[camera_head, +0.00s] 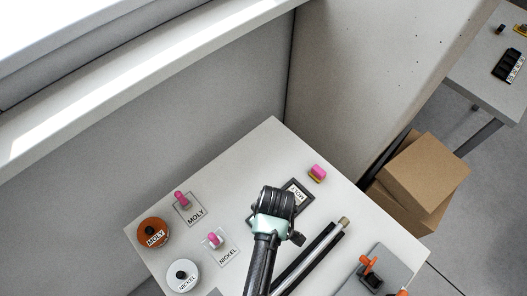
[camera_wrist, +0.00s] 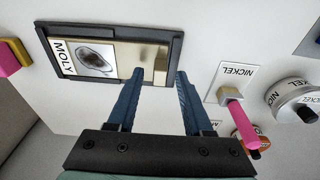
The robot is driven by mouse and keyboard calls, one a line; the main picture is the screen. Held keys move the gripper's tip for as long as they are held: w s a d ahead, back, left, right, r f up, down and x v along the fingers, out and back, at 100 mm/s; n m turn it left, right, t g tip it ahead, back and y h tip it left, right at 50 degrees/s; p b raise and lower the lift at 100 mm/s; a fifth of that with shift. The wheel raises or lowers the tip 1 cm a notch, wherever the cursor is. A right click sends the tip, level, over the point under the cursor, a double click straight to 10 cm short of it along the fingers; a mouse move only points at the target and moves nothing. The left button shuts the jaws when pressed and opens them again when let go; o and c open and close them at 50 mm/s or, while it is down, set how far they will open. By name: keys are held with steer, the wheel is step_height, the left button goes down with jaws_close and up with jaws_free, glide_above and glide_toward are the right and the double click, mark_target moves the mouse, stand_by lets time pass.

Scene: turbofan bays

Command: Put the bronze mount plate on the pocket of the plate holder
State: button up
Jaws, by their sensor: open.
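The plate holder (camera_wrist: 109,27) is a dark rectangular frame with a MOLY label and a picture of a grey oval at its left end. A shiny bronze-gold plate (camera_wrist: 127,52) shows in its right part and seems to lie flat inside the frame; I cannot tell whether it is fully seated. My gripper (camera_wrist: 160,74) is open, its two blue fingers apart over the near right side of the holder. Nothing shows held between them. In the head view the holder (camera_head: 307,183) is mostly hidden behind my arm, and the fingertips are hidden.
Pink-handled pieces stand on the MOLY card (camera_head: 196,215) and NICKEL card (camera_head: 229,257). An orange-brown MOLY spool (camera_head: 153,233) and white NICKEL spool (camera_head: 184,275) are at left. A pink-and-yellow block (camera_head: 317,173) stands behind the holder.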

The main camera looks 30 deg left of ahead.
step_height(320, 180, up, 12)
steer(key=d, duration=0.2)
steer(key=w+d+r+m+t, duration=0.15)
steer(key=w+r+t, duration=0.35)
steer(key=r, duration=0.5)
steer(key=w+r+m+t, duration=0.3)
steer(key=w+r+t, duration=0.1)
steer(key=w+r, duration=0.4)
steer(key=w+d+r+m+t, duration=0.15)
steer(key=w+r+t, duration=0.3)
steer(key=r, duration=0.65)
step_height(320, 180, up, 16)
steer(key=d+f+m+t, duration=0.1)
steer(key=d+m+t, duration=0.1)
steer(key=m+t, duration=0.25)
steer(key=s+d+r+m+t+b, duration=0.1)
steer(key=s+r+t, duration=0.3)
steer(key=r, duration=0.5)
steer(key=s+d+r+m+t+h+b, duration=0.1)
steer(key=s+d+r+m+t, duration=0.1)
steer(key=s+r, duration=0.6)
steer(key=d+r+t, duration=0.1)
steer(key=t, duration=0.1)
steer(key=shift+t+h, duration=0.3)
steer(key=shift+f+m, duration=0.1)
steer(key=shift+m, duration=0.15)
